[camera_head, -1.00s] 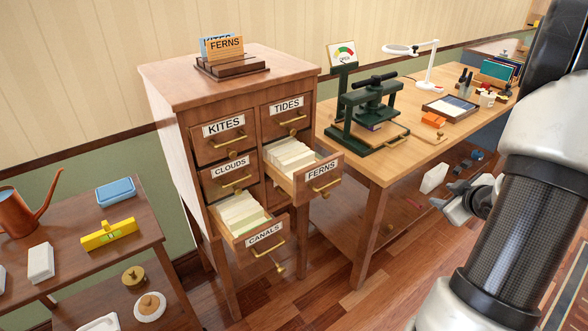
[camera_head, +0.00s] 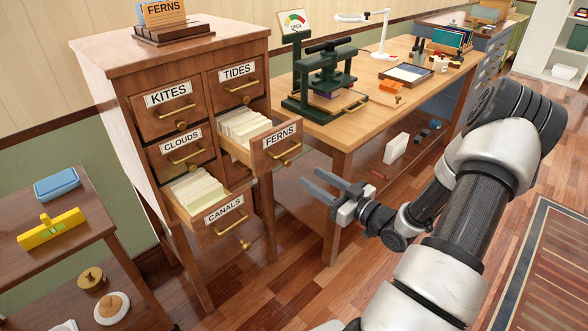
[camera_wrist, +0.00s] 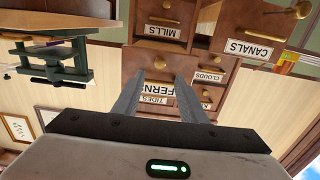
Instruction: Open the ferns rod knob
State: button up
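The FERNS drawer (camera_head: 272,150) is pulled out of the wooden card cabinet, with pale cards standing inside. It has a brass pull, and its small round brass rod knob (camera_head: 286,162) sits low on the front. In the upside-down wrist view, the knob (camera_wrist: 159,62) shows near the FERNS label (camera_wrist: 160,89), between my finger tips in the picture. My gripper (camera_head: 308,176) is open and empty, to the right of the drawer front and a little lower, apart from it. In the wrist view, my gripper (camera_wrist: 160,76) points at the drawer front, its fingers covering parts of it.
The CANALS drawer (camera_head: 224,214) also stands open, lower left. KITES (camera_head: 168,104), CLOUDS (camera_head: 181,153) and TIDES (camera_head: 237,84) drawers are shut. A wooden workbench (camera_head: 345,130) with a green press (camera_head: 325,80) stands right of the cabinet. Floor in front is clear.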

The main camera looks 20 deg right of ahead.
aim_at(289, 163)
jog(key=b+x, duration=0.1)
jog(key=x, duration=0.7)
jog(key=shift+w+a, duration=0.15)
jog(key=shift+w, duration=0.15)
jog(key=shift+s, duration=0.1)
grip_shut()
